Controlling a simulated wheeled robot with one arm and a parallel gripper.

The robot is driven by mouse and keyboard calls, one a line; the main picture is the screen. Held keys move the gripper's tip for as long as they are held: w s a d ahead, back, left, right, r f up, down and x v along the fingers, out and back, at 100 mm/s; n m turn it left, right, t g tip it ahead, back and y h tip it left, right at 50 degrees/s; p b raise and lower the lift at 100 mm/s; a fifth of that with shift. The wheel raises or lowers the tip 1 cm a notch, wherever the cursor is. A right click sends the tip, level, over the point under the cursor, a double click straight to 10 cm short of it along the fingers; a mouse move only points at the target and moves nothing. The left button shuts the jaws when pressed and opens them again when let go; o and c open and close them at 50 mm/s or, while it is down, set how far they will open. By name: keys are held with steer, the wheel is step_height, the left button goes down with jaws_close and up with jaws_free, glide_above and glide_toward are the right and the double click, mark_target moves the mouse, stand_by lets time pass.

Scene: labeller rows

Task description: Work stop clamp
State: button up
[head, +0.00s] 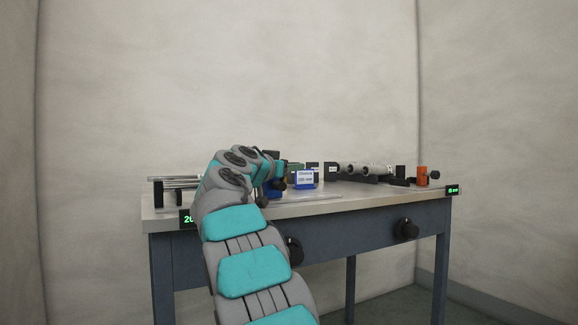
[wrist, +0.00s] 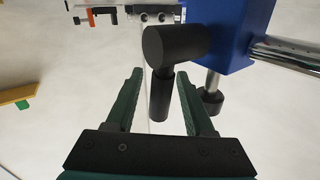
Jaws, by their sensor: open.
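A blue clamp block (wrist: 228,30) fills the upper right of the wrist view, with a bright metal rod (wrist: 285,52) running out of it to the right. A black lever (wrist: 160,97) with a thick round head (wrist: 175,45) stands beside the block. My gripper (wrist: 159,75) is open, with one dark green finger on each side of the lever's narrow lower part. Gaps show on both sides, and I see no contact. A black knob (wrist: 207,101) hangs under the block, right of the right finger. In the head view my arm hides most of the gripper area.
On the bench (head: 335,203), a blue block with a white label (head: 305,179) stands right of my arm. Metal cylinders (head: 362,169) lie on a dark rack behind it. An orange block (head: 421,176) with a black knob is at the right end. Metal rods (head: 172,182) lie at left.

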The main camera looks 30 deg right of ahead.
jaws_close()
stand_by(0.3)
stand_by(1.1)
